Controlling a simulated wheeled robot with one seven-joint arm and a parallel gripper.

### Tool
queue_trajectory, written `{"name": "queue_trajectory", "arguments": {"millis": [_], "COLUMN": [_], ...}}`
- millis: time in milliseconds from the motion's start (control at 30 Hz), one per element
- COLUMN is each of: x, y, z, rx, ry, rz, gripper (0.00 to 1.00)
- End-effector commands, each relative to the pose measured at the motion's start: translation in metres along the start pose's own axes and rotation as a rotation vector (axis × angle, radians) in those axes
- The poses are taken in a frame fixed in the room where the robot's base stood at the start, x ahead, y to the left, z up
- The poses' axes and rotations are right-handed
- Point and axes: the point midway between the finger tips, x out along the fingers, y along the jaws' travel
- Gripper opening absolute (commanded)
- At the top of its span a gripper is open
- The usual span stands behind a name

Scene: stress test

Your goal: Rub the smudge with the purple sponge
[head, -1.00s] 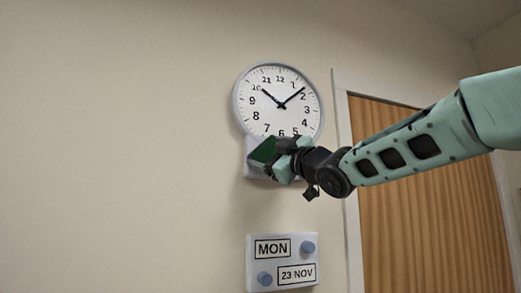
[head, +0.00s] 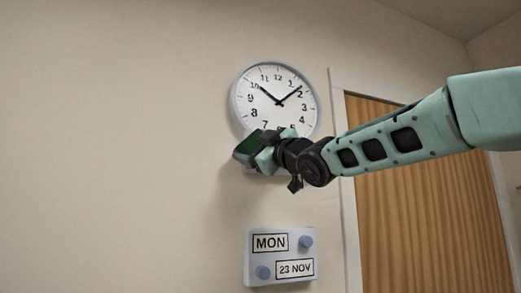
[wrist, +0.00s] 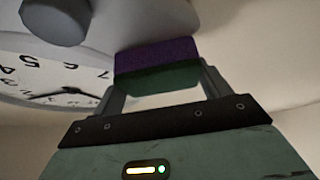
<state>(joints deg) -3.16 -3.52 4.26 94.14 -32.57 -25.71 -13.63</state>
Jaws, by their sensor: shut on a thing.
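The purple sponge (wrist: 155,55) has a dark green layer and sits between the fingers of my gripper (wrist: 161,82) in the wrist view. My gripper is shut on it. In the head view my gripper (head: 264,153) is in front of the lower left part of the round wall clock (head: 276,98), and mostly the sponge's green side (head: 248,145) shows. I cannot tell whether the sponge touches anything. I cannot make out the smudge in either view.
A grey knob (wrist: 55,20) shows beside the clock face in the wrist view. A panel (head: 263,243) reading MON and 23 NOV, with two blue knobs, is on the wall below. A wooden door (head: 420,215) is at right. The wall at left is bare.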

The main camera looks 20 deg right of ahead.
Motion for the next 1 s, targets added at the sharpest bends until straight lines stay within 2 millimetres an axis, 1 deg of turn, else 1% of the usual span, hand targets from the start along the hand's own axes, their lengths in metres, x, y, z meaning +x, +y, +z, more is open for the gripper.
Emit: {"name": "queue_trajectory", "arguments": {"millis": [33,233,800,1000], "x": [0.002,-0.001,-0.047,-0.052], "y": [-0.005,-0.006,-0.003,-0.002], "z": [0.000,-0.001,-0.026,-0.030], "rx": [0.003,0.003,0.002,0.002], "ry": [0.000,0.000,0.000,-0.001], "rz": [-0.010,-0.011,-0.004,-0.004], "gripper": [0.58,0.58,0.58,0.58]}}
